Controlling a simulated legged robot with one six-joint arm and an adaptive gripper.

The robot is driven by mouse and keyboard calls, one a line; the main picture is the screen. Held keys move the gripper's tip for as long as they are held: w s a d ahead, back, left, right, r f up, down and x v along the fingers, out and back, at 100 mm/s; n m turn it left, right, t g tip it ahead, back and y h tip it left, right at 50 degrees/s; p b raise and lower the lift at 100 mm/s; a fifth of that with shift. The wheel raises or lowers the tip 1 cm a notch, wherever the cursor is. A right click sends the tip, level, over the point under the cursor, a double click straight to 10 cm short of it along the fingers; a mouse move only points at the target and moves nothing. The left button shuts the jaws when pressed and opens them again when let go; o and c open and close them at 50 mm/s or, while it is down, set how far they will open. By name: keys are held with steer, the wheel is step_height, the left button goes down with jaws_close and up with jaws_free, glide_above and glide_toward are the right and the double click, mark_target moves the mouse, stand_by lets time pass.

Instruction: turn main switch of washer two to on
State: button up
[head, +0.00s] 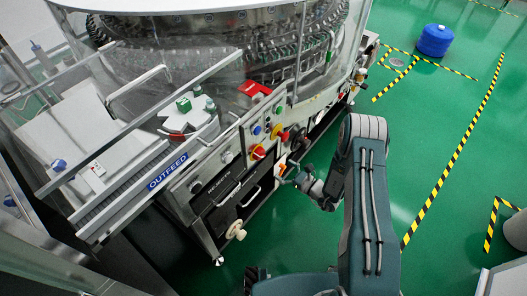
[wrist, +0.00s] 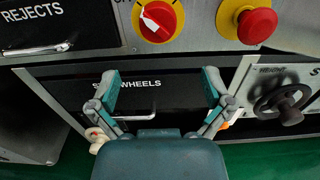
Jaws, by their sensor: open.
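The main switch is a red rotary knob on a yellow plate, seen on the washer front in the head view (head: 258,152) and at the top of the wrist view (wrist: 157,20). Its white pointer tilts up and left. Lettering beside it is cut off by the frame edge. My gripper (wrist: 159,90) is open and empty, its two teal fingers spread in front of a black drawer, below the switch in the picture and apart from it. In the head view my gripper (head: 292,176) is close to the machine front; its fingertips are hard to make out.
A red mushroom button (wrist: 257,25) on yellow sits right of the switch. A dark handwheel (wrist: 285,103) is further right, and the REJECTS drawer (wrist: 45,28) with its handle is at left. The OUTFEED conveyor (head: 165,172) juts out at left. Green floor at right is mostly clear.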

mark_target(264, 157)
steer(key=x, duration=1)
steer(key=shift+w+a, duration=0.1)
steer(key=shift+a, duration=0.2)
steer(key=c, duration=1)
